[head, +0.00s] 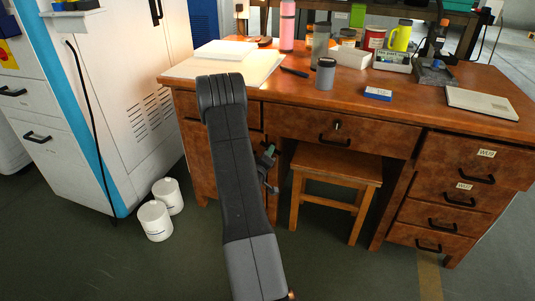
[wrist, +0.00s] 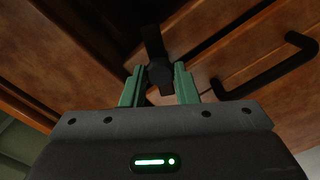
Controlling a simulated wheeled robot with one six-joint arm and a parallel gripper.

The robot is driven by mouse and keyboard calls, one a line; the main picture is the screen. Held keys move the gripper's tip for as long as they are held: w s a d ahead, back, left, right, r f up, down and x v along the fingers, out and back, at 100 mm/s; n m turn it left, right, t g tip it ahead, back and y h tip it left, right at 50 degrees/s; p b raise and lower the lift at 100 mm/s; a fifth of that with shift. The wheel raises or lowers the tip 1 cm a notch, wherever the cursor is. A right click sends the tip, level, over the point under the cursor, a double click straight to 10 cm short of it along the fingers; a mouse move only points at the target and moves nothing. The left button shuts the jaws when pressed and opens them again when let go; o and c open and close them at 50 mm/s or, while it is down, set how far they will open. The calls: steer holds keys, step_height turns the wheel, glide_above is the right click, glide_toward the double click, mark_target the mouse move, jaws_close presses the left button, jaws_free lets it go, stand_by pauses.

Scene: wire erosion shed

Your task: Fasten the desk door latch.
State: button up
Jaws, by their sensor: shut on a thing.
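The desk (head: 390,105) is brown wood, and its left cabinet is partly hidden behind my arm in the head view. The desk door latch (wrist: 153,42) is a black turn piece with a round hub and a bar, in the middle of the wrist view. My gripper (wrist: 158,86) is shut on the latch, with one green finger on each side of the hub. The bar points up the picture, across a dark gap beside the wood panels. In the head view my gripper (head: 269,157) is at the left cabinet's front, and the latch cannot be made out there.
A black bar handle (wrist: 268,75) is on the wood panel right of the latch. A wooden stool (head: 338,167) stands under the desk, right of my gripper. Two white tubs (head: 155,221) stand on the floor at left, by a white cabinet (head: 125,70).

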steer(key=n+p, duration=0.1)
steer(key=n, duration=0.4)
steer(key=shift+f, duration=0.1)
stand_by(0.5)
steer(key=o, duration=1)
steer(key=p+v, duration=0.2)
steer(key=v, duration=1.2)
